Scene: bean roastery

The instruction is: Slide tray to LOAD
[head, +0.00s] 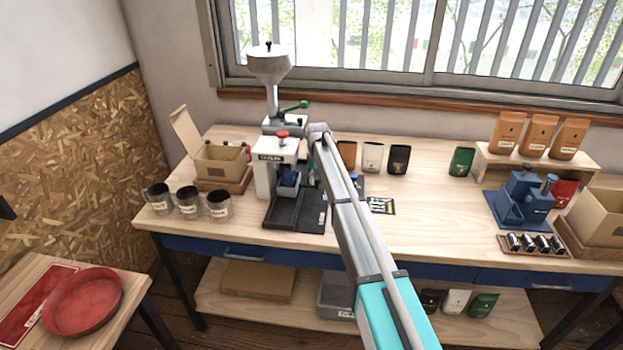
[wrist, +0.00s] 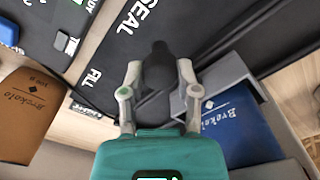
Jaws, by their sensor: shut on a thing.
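In the wrist view, my gripper (wrist: 158,85) is shut on a dark rounded knob (wrist: 158,65), with a pale finger on each side. Just right of it is a grey tray or holder (wrist: 208,84), with a blue pouch (wrist: 250,125) in it. How the knob joins the tray is hidden. The black track bed (wrist: 92,50) carries white FILL and SEAL lettering; I cannot make out LOAD. In the head view, the black base (head: 297,218) of the white machine (head: 263,178) shows, but my arm hides the gripper.
A brown pouch (wrist: 28,115) lies left in the wrist view. In the head view, three jars (head: 188,201) stand left of the base, and a cardboard box (head: 222,160) is behind them. A blue device (head: 522,203) stands right. Bench space between my arm and that device is mostly clear.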

